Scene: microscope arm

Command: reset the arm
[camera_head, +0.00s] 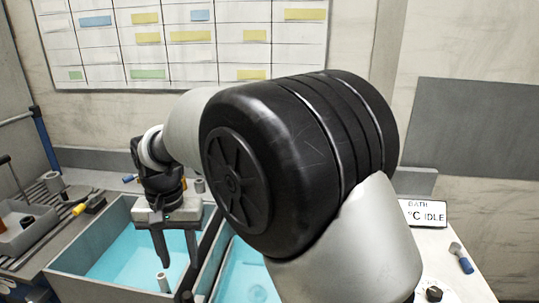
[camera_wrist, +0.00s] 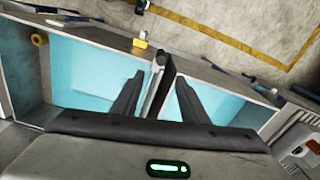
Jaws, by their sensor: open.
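My gripper (camera_head: 177,258) hangs pointing down over the blue-floored basins at the left centre of the head view, fingers apart and empty. In the wrist view my gripper (camera_wrist: 160,80) also shows open, with the divider (camera_wrist: 164,88) between the two basins seen between its fingers. My own arm fills the middle of the head view and hides much of the right basin. The task line names no separate object, and I see no microscope.
The left basin (camera_head: 62,283) has grey walls around a blue floor. A tray (camera_head: 30,238) with small parts stands at far left. A wall chart (camera_head: 190,45) hangs behind.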

